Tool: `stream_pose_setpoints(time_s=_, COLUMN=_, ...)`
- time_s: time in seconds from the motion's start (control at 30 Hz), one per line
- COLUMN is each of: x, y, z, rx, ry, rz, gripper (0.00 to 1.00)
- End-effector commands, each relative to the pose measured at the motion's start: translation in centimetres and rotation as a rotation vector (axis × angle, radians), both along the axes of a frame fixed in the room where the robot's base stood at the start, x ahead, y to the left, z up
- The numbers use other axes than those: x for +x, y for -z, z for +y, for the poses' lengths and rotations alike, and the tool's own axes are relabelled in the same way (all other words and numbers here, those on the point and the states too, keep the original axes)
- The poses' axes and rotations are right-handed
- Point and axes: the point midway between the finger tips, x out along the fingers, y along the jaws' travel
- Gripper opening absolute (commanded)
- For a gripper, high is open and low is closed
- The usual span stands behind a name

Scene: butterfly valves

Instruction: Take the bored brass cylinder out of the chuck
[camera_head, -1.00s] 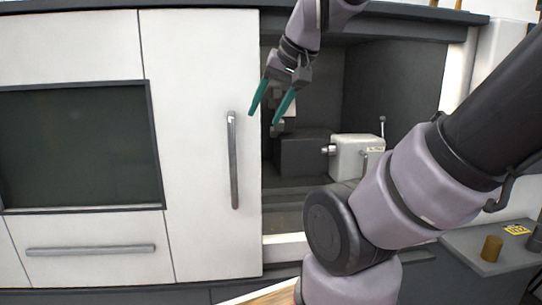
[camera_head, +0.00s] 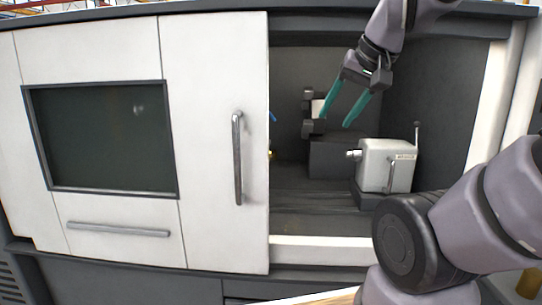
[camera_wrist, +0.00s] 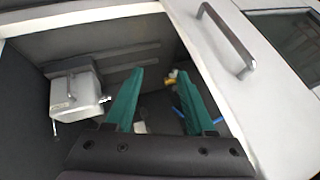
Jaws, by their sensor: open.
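My gripper (camera_head: 335,121) is open and empty in the opening of the machine, its two green fingers pointing down and left. It also shows in the wrist view (camera_wrist: 160,72). The chuck is mostly hidden behind the white door in the head view. A small gold-coloured bit (camera_head: 270,154) shows at the door's edge. In the wrist view a small yellow part (camera_wrist: 172,75) lies beyond the fingertips; I cannot tell whether it is the bored cylinder. A blue part sits beside it. The fingers are apart from these parts.
The white sliding door (camera_head: 215,215) with its upright handle (camera_head: 238,160) covers the opening's left side. A white tailstock (camera_head: 385,165) with a lever stands inside at right. Another brass cylinder (camera_head: 528,283) stands outside at lower right, partly cut off.

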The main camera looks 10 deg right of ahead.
Motion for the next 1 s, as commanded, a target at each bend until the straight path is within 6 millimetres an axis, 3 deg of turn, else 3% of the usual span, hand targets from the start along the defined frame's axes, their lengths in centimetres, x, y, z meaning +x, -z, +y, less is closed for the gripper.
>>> stream_pose_setpoints(time_s=0.37, x=0.0, y=0.0, z=0.0, rx=0.000, ry=0.000, rz=0.000, gripper=0.55)
stream_pose_setpoints(time_s=0.4, x=0.0, y=0.0, z=0.0, rx=0.000, ry=0.000, rz=0.000, gripper=0.58)
stream_pose_setpoints(time_s=0.5, x=0.3, y=0.1, z=-0.1, rx=-0.005, ry=0.004, rz=0.002, gripper=0.94)
stream_pose_setpoints(time_s=0.57, x=0.9, y=0.2, z=-0.2, rx=-0.017, ry=0.014, rz=0.008, gripper=0.94)
stream_pose_setpoints(time_s=0.77, x=6.0, y=2.1, z=-1.1, rx=-0.097, ry=0.079, rz=0.049, gripper=0.94)
stream_pose_setpoints(time_s=1.0, x=13.7, y=6.3, z=-2.1, rx=-0.158, ry=0.130, rz=0.093, gripper=0.94)
